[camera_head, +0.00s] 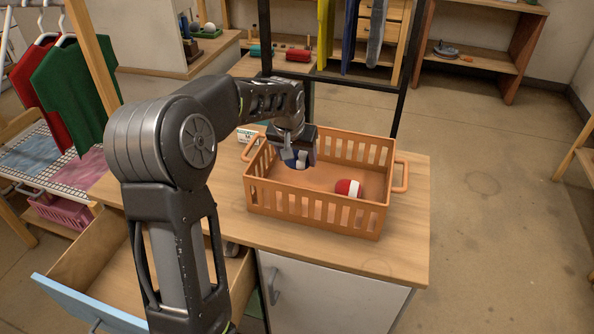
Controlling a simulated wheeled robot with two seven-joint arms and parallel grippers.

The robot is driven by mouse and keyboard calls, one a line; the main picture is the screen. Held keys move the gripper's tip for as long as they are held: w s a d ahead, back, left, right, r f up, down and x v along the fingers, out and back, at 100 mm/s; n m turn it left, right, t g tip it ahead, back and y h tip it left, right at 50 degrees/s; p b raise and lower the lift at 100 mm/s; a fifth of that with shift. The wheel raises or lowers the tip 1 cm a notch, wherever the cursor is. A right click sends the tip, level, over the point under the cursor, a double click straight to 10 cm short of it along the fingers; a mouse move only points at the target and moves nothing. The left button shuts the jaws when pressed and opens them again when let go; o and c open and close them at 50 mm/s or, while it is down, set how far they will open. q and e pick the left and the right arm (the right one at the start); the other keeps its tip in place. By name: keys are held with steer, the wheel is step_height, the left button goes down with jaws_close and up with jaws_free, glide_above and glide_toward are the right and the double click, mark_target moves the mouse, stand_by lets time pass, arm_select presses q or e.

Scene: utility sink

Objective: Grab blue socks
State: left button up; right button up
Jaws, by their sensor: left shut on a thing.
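My left gripper (297,160) reaches down over the left side of an orange slatted basket (310,205) on the wooden counter. It is shut on blue and white socks (301,160), which show between and below its fingers at about the height of the basket's rim. I cannot tell whether the socks touch the basket floor. A red and white rolled pair of socks (348,188) lies in the basket's right part, apart from the gripper. My right gripper is not in view.
The basket has handles at both ends. An open drawer (110,285) sticks out at lower left. Black rack posts (403,75) rise behind the counter. The floor at right is clear.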

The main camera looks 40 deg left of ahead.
arm_select(q)
step_height(320, 180, up, 2)
steer(key=shift+r, duration=0.25)
steer(key=shift+r, duration=0.1)
stand_by(0.4)
